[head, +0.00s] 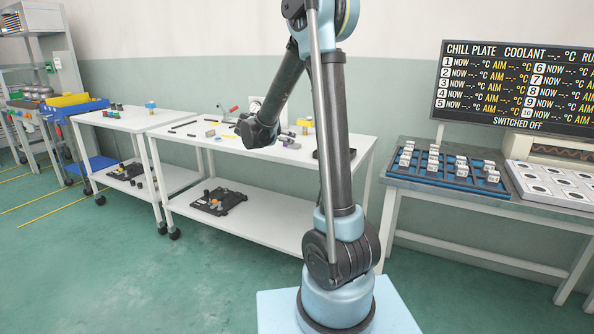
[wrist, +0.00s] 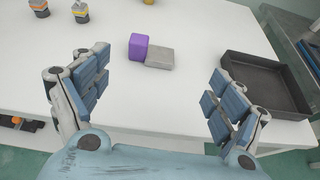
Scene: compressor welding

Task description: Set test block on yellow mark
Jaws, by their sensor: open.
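In the wrist view a purple block (wrist: 139,47) stands on the white table (wrist: 190,25), right beside a flat grey block (wrist: 160,57); the two look to be touching. I cannot tell which of them is the test block. My gripper (wrist: 158,66) is open and empty, its two blue-padded fingers spread to either side of the blocks and nearer the camera. The purple block also shows small in the head view (head: 293,146).
A dark open tray (wrist: 265,85) lies to the right near the table edge. Two small fittings with orange and yellow bands (wrist: 81,11) stand at the upper left. In the head view, a rack of white-capped pieces (head: 447,171) stands on a bench at right.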

